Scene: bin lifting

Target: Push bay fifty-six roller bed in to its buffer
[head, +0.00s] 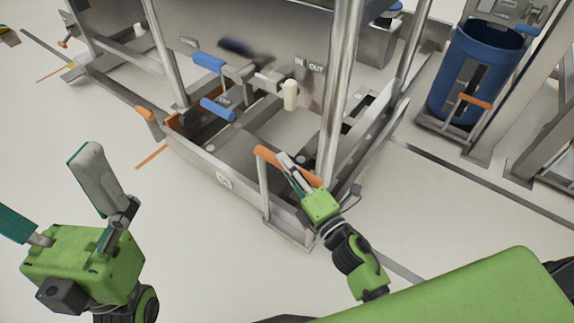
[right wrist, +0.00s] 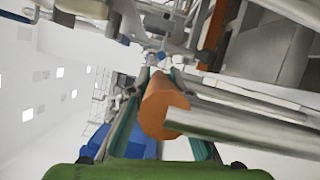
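The roller bed (head: 225,182) is a low grey metal frame with a small plate on its front. An orange-gripped handle (head: 262,152) stands on a post at its front right corner. My right gripper (head: 287,168) is at this handle. In the right wrist view, the orange grip (right wrist: 163,105) lies between its two fingers, which look closed around it; contact is partly hidden. A second orange grip (head: 146,113) is at the front left, with no gripper on it. My left gripper (head: 50,195) is wide open and empty, at the lower left, well away from the frame.
Above the bed are a metal panel marked IN and OUT (head: 309,65), blue-handled levers (head: 218,108) and a pale knob (head: 290,95). Upright posts (head: 335,110) stand at the right. A blue bin (head: 465,75) stands at the upper right.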

